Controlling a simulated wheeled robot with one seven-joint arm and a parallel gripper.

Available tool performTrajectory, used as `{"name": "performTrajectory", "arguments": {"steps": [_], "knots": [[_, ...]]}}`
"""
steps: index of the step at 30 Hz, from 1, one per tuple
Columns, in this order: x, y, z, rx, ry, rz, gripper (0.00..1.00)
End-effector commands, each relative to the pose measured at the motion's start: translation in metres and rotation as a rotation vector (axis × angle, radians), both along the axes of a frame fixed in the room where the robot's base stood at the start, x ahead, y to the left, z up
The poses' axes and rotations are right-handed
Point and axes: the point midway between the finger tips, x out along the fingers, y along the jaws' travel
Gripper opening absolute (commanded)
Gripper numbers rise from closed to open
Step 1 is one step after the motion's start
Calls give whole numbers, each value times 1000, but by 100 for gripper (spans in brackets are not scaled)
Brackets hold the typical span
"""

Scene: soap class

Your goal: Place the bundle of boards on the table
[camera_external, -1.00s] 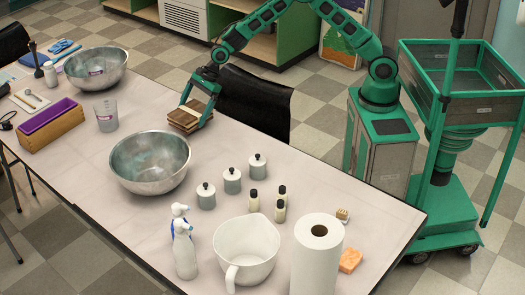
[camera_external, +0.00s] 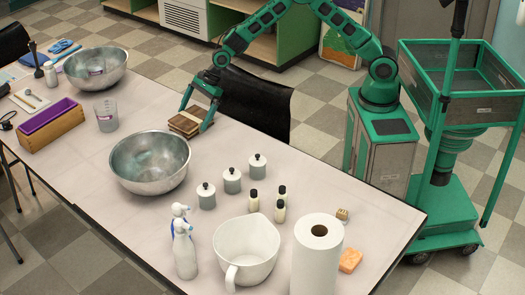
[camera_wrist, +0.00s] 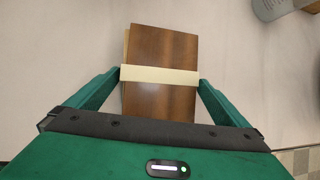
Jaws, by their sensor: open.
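The bundle of boards (camera_external: 185,122) is a short stack of brown wooden boards with a pale band around it. It rests on the table (camera_external: 330,180) near the far edge, behind the large steel bowl. In the wrist view the bundle (camera_wrist: 160,100) lies between the two green fingers, with the pale band across its middle. My gripper (camera_external: 198,112) is open around the bundle, one finger on each side; it also shows in the wrist view (camera_wrist: 160,82). Small gaps seem to show beside the bundle, but contact is hard to tell.
A large steel bowl (camera_external: 150,162) stands in front of the bundle, and a measuring beaker (camera_external: 106,115) stands to its left. Lidded jars (camera_external: 232,180) stand to the right. A black chair (camera_external: 250,105) is behind the table edge. Table space right of the bundle is clear.

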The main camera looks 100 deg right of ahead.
Motion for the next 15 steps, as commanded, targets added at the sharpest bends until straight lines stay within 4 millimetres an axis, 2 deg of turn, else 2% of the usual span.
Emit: {"name": "performTrajectory", "arguments": {"steps": [9,15], "knots": [[-28,-17,53,-2,-3,-2,100],[-44,-24,80,-1,-2,-1,100]]}}
